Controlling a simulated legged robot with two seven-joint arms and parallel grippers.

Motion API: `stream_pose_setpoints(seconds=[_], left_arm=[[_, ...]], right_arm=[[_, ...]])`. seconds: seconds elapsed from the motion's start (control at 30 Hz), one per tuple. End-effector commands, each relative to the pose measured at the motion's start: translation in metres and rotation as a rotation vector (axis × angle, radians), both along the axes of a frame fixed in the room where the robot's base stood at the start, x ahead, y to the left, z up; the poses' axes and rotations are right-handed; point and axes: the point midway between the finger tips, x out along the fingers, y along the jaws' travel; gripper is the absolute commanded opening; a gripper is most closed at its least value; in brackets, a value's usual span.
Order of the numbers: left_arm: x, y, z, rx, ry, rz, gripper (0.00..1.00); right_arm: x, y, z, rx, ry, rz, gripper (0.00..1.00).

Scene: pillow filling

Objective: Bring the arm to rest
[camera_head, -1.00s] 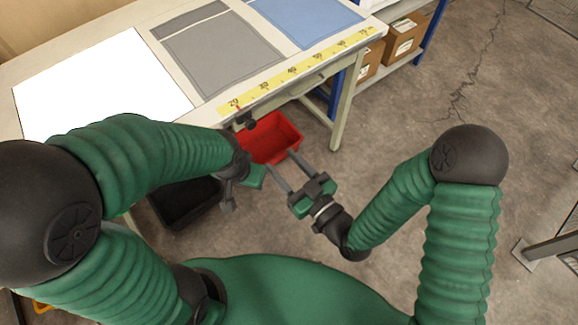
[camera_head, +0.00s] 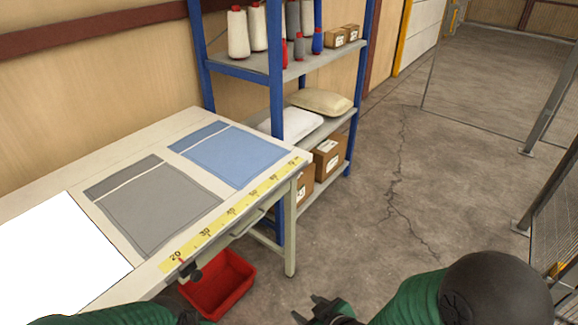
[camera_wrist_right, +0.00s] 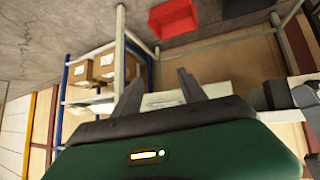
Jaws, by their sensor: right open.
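My right gripper (camera_head: 318,312) shows at the bottom edge of the head view, in front of the table and to the right of the red bin. In the right wrist view its two fingers (camera_wrist_right: 160,92) stand apart with nothing between them. My right arm (camera_head: 420,300) is at the lower right of the head view.
The work table (camera_head: 140,268) carries a white sheet (camera_head: 55,255), a grey fabric piece (camera_head: 155,205) and a blue one (camera_head: 235,155). A red bin (camera_head: 222,290) stands below its front edge. A blue-framed shelf (camera_head: 275,85) with spools, pillows and boxes stands behind.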

Motion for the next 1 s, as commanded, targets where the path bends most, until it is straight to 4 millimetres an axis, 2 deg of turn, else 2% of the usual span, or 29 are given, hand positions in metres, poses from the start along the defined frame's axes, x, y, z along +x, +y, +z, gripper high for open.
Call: stream_pose_setpoints(seconds=[0.03, 0.1, 0.2, 0.33, 0.43, 0.5, 0.7, 0.8, 0.9, 1.0], left_arm=[[0.000, 0.000, 0.000, 0.000, 0.000, 0.000, 0.36], [0.000, 0.000, 0.000, 0.000, 0.000, 0.000, 0.36], [0.000, 0.000, 0.000, 0.000, 0.000, 0.000, 0.36], [0.000, 0.000, 0.000, 0.000, 0.000, 0.000, 0.36], [0.000, 0.000, 0.000, 0.000, 0.000, 0.000, 0.36], [-0.001, 0.000, 0.038, 0.000, 0.002, 0.000, 0.36], [0.001, 0.000, 0.103, 0.000, -0.001, 0.000, 0.36], [0.001, 0.000, 0.128, 0.000, -0.001, 0.000, 0.36], [0.001, 0.000, 0.141, 0.000, 0.000, 0.000, 0.36], [0.000, 0.000, 0.140, 0.000, 0.000, 0.000, 0.36]], right_arm=[[0.001, -0.031, 0.004, -0.053, 0.063, -0.088, 0.49], [-0.009, -0.070, 0.006, -0.107, 0.173, -0.220, 0.49], [-0.031, -0.112, 0.014, -0.139, 0.315, -0.384, 0.49], [-0.068, -0.144, 0.028, -0.131, 0.487, -0.566, 0.49], [-0.100, -0.157, 0.041, -0.099, 0.617, -0.687, 0.49], [-0.102, -0.156, 0.078, -0.102, 0.627, -0.686, 0.49], [-0.101, -0.156, 0.140, -0.105, 0.627, -0.682, 0.49], [-0.101, -0.156, 0.166, -0.107, 0.627, -0.680, 0.49], [-0.101, -0.156, 0.178, -0.107, 0.627, -0.680, 0.49], [-0.101, -0.156, 0.177, -0.107, 0.627, -0.679, 0.49]])
